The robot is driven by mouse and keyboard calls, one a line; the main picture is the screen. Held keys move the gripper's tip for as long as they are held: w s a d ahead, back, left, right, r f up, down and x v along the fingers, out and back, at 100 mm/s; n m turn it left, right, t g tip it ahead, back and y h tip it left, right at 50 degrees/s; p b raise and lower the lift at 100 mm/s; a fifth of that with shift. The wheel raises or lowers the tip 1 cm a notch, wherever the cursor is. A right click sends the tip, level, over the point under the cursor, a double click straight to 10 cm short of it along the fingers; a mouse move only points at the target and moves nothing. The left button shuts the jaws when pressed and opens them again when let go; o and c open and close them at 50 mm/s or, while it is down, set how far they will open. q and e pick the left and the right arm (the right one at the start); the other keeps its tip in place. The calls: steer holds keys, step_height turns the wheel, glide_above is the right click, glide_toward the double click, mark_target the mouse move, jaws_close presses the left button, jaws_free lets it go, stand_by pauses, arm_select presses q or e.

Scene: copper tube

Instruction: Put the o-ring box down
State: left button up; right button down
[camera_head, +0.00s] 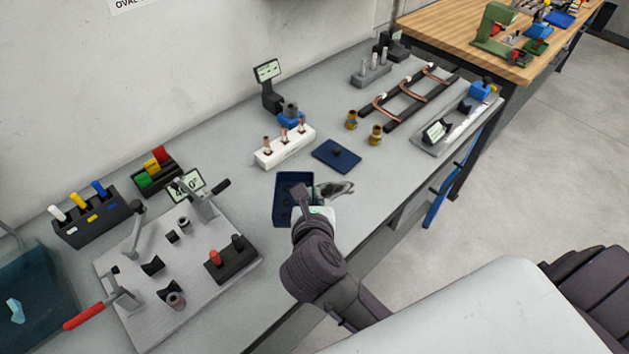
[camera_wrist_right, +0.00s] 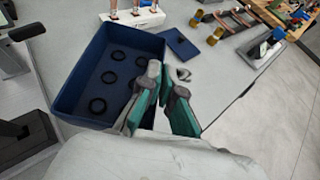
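The o-ring box (camera_head: 282,213) is a dark blue open box at the middle of the bench, near its front edge. In the right wrist view the box (camera_wrist_right: 72,100) holds several black o-rings (camera_wrist_right: 109,77) on its floor. My right gripper (camera_head: 328,190) is at the box's right side. In the right wrist view its fingers (camera_wrist_right: 167,82) are close together at the right wall, and appear shut on it. The wall between the fingertips is mostly hidden. I cannot tell whether the box's underside touches the bench. My left gripper is not in view.
A blue flat lid (camera_head: 337,155) lies behind the box. A white block with copper pieces (camera_head: 285,150) and brass fittings (camera_head: 375,135) stand further back. A fixture plate with clamps (camera_head: 135,318) is left of the box. Bare bench (camera_head: 375,185) lies to the right.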

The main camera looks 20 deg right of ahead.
mark_target(296, 181)
steer(key=w+f, duration=0.1)
steer(key=w, duration=0.1)
steer(key=w+f+p, duration=0.1)
steer(key=w, duration=0.1)
steer(key=w+f, duration=0.1)
steer(key=w, duration=0.1)
steer(key=shift+w+d+f+p, duration=0.15)
steer(key=shift+d+f+p, duration=0.1)
steer(key=shift+p, duration=0.15)
steer(key=w+f, duration=0.1)
steer(key=w, duration=0.1)
steer(key=w+f, duration=0.1)
steer(key=w, duration=0.1)
steer(key=shift+f+p, duration=0.3)
steer(key=shift+w+f, duration=0.15)
steer(key=shift+w, duration=0.05)
steer(key=shift+f, duration=0.25)
step_height(296, 181, down, 4)
steer(key=shift+r+p, duration=0.2)
steer(key=shift+p, duration=0.3)
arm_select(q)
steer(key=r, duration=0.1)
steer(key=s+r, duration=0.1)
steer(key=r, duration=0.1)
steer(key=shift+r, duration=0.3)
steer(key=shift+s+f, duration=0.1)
arm_select(e)
steer(key=shift+a+f, duration=0.1)
